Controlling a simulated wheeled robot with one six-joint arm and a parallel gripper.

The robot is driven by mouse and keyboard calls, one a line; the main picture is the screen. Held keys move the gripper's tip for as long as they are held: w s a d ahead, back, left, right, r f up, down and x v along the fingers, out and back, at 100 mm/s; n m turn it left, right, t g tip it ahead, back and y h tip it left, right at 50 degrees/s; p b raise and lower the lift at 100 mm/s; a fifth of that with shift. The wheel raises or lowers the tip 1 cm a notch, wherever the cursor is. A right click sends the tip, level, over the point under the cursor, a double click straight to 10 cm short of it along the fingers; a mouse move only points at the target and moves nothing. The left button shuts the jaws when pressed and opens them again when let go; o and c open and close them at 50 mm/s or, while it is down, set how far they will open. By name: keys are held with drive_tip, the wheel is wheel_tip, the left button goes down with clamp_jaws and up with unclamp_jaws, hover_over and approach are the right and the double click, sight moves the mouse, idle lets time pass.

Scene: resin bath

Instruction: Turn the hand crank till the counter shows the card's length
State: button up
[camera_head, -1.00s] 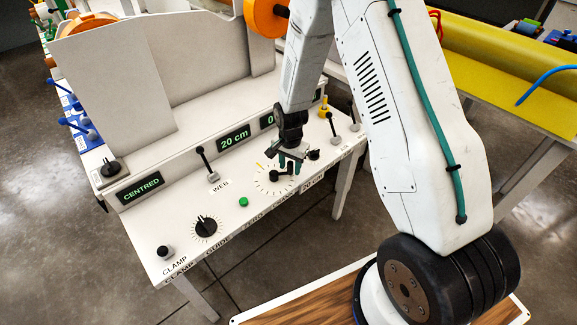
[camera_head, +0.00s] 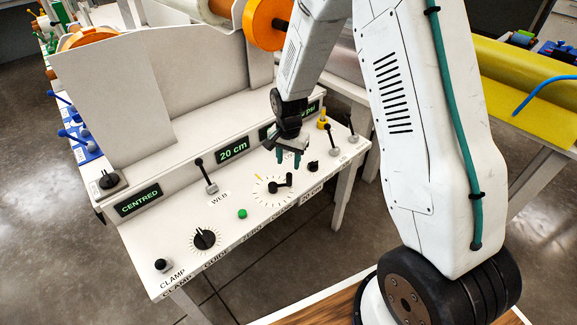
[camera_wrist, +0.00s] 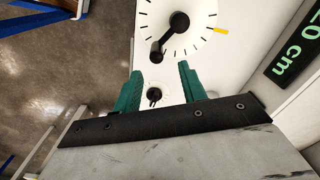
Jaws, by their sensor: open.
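The hand crank (camera_head: 281,184) is a black arm on a white, tick-marked dial with a yellow mark. In the head view its arm points right. The crank also shows in the wrist view (camera_wrist: 171,36), just beyond the fingertips. My gripper (camera_head: 288,159) is open and empty above the far side of the dial, apart from the crank. Its green fingers show in the wrist view (camera_wrist: 160,76). A green-lit display (camera_head: 232,149) reads "20 cm". A second display to its right is mostly hidden behind my gripper.
A small black knob (camera_wrist: 154,94) shows between my fingers in the wrist view. Levers (camera_head: 206,176) (camera_head: 332,140), a green button (camera_head: 242,213) and a guide knob (camera_head: 205,238) stand on the panel. A tall white plate (camera_head: 115,105) rises at the left.

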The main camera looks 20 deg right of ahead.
sight(289, 174)
drive_tip(key=n, duration=0.3)
drive_tip(key=shift+s+r+n, duration=0.2)
drive_tip(key=shift+r+n, duration=0.05)
drive_tip(key=shift+n, duration=0.15)
drive_tip(key=n, duration=0.4)
drive_tip(key=shift+s, duration=0.15)
drive_tip(key=shift+f+n, duration=0.25)
drive_tip(key=shift+n, duration=0.05)
wheel_tip(289, 174, down, 7)
drive_tip(key=shift+f, duration=0.15)
clamp_jaws()
